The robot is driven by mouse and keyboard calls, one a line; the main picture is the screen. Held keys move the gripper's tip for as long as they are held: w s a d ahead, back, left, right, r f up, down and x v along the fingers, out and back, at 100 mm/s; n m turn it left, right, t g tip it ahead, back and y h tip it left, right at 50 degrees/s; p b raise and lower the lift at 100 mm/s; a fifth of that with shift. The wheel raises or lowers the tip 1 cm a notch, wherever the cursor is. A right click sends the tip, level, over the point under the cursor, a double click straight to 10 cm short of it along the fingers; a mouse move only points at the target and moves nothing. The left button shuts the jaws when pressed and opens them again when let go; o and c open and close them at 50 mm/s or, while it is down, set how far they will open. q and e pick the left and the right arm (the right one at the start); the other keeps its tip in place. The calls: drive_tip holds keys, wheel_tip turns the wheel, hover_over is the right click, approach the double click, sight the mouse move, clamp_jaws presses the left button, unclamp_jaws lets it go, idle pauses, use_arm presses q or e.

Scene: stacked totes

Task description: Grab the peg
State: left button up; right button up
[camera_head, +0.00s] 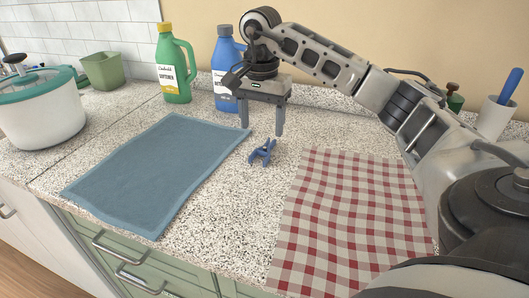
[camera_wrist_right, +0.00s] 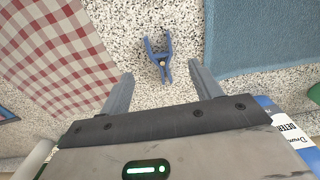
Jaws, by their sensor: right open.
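The peg is a small blue clothes peg (camera_head: 262,152) lying on the speckled counter between the blue cloth and the checked cloth. My right gripper (camera_head: 262,132) is open and points down, above and just behind the peg. In the right wrist view the peg (camera_wrist_right: 158,58) lies ahead of the gap between the two open fingers (camera_wrist_right: 157,82), with nothing held between them. The peg's metal pivot shows near its middle. My left gripper is not in view.
A blue cloth (camera_head: 150,170) lies left of the peg and a red checked cloth (camera_head: 350,215) lies right of it. A green bottle (camera_head: 174,65) and a blue bottle (camera_head: 225,70) stand behind. A white pot (camera_head: 40,115) stands far left, and a white cup (camera_head: 494,117) far right.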

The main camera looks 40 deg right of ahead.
sight(263, 151)
drive_tip(key=f, duration=0.7)
drive_tip(key=shift+d+f+p, duration=0.1)
drive_tip(key=shift+d+p, duration=0.1)
drive_tip(key=shift+p, duration=0.15)
drive_tip(key=c, duration=1)
